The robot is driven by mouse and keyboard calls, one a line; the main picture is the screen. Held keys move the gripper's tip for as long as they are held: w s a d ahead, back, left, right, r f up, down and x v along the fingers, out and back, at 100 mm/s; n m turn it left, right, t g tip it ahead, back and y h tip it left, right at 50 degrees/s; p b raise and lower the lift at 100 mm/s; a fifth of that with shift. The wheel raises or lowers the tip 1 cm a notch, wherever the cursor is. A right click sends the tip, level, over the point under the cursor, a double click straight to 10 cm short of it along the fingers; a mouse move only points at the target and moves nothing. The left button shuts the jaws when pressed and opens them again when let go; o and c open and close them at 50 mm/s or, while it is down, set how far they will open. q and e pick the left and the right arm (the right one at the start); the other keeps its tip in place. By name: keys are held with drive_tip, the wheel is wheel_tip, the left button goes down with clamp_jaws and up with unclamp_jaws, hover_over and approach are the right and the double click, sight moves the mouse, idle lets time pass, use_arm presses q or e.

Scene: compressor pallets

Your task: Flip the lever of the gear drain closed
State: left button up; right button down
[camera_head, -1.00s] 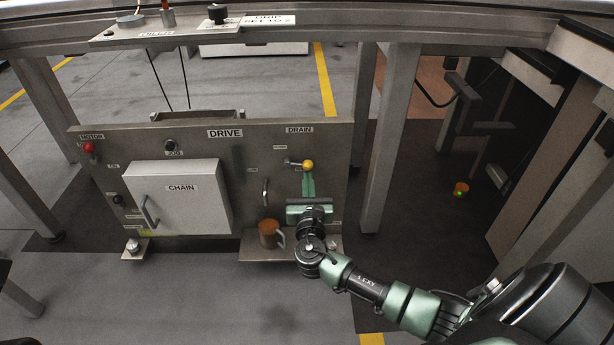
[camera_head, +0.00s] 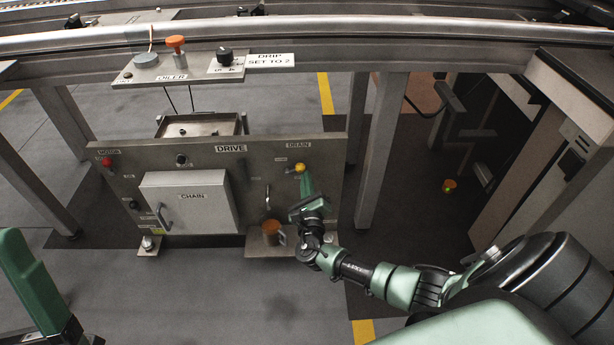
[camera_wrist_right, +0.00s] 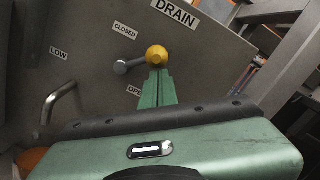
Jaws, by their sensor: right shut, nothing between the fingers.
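The drain lever has a yellow ball knob (camera_head: 300,168) on a short metal stem, under the DRAIN label on the drive panel. In the right wrist view the knob (camera_wrist_right: 157,55) points right and slightly up from its pivot, between the CLOSED label (camera_wrist_right: 125,30) above and a partly hidden OPEN label (camera_wrist_right: 134,91) below. My right gripper (camera_head: 303,178) is shut and empty. Its green fingertips (camera_wrist_right: 158,72) are just under the knob, at or very near contact. A green and black part of my left arm or gripper shows at the lower left; no fingers are discernible.
A metal tap (camera_head: 267,195) and an orange mug (camera_head: 271,230) on a small shelf are left of my right gripper. The white CHAIN box (camera_head: 190,215) sticks out further left. A beam with the oiler (camera_head: 146,60) runs above, and a post (camera_head: 378,165) stands right.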

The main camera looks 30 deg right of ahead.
use_arm(q)
drive_tip(key=w+d+f+g+y+p, duration=0.1)
drive_tip(key=w+f+g+y+p, duration=0.2)
drive_tip(key=w+f+g, duration=0.55)
wheel_tip(320, 180, down, 12)
drive_tip(key=a+g+y+p, duration=0.1)
drive_tip(key=g+y+p, duration=0.1)
drive_tip(key=g, duration=0.4)
drive_tip(key=shift+w+a+f, duration=0.2)
drive_tip(key=shift+w, duration=0.15)
use_arm(e)
drive_tip(key=shift+w+a+r+n, duration=0.25)
drive_tip(key=shift+r+n, duration=0.3)
drive_tip(key=shift+n, duration=0.3)
drive_tip(key=shift+w+a+r+n, duration=0.1)
drive_tip(key=shift+a+r+n, duration=0.3)
drive_tip(key=shift+n, duration=0.45)
drive_tip(key=shift+d+r, duration=0.1)
drive_tip(key=shift+r, duration=0.05)
drive_tip(key=shift+d, duration=0.1)
